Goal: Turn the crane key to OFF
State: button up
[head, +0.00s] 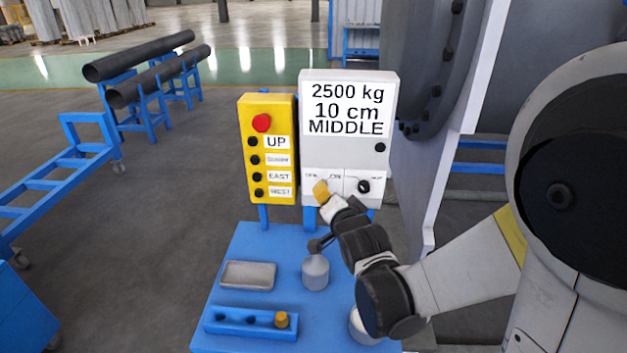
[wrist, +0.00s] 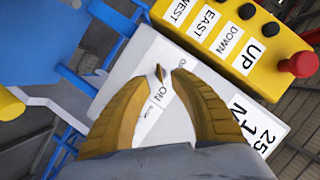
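The white control box (head: 350,140) stands upright at the back of the blue table, with a large text display and a lower strip of labels, one reading ON. In the wrist view the crane key (wrist: 160,72) is a small brownish piece standing out from the white box face (wrist: 140,60), close to the ON label. My gripper (head: 322,190) is at the lower left of the box and hides the key in the head view. In the wrist view its two yellow fingers (wrist: 160,80) are apart, with the key seen in the gap between their tips. I see no finger touching it.
A yellow button box (head: 267,150) with a red button stands just left of the control box. A black knob (head: 364,186) is right of my gripper. The blue table (head: 240,255) holds a grey tray (head: 248,275), a grey weight (head: 315,272) and a blue block (head: 235,322).

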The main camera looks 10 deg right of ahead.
jog(key=x, duration=0.5)
jog(key=shift+b, duration=0.4)
jog(key=shift+r, duration=0.1)
jog(key=shift+c, duration=0.4)
jog(key=shift+s, duration=0.1)
grip_shut()
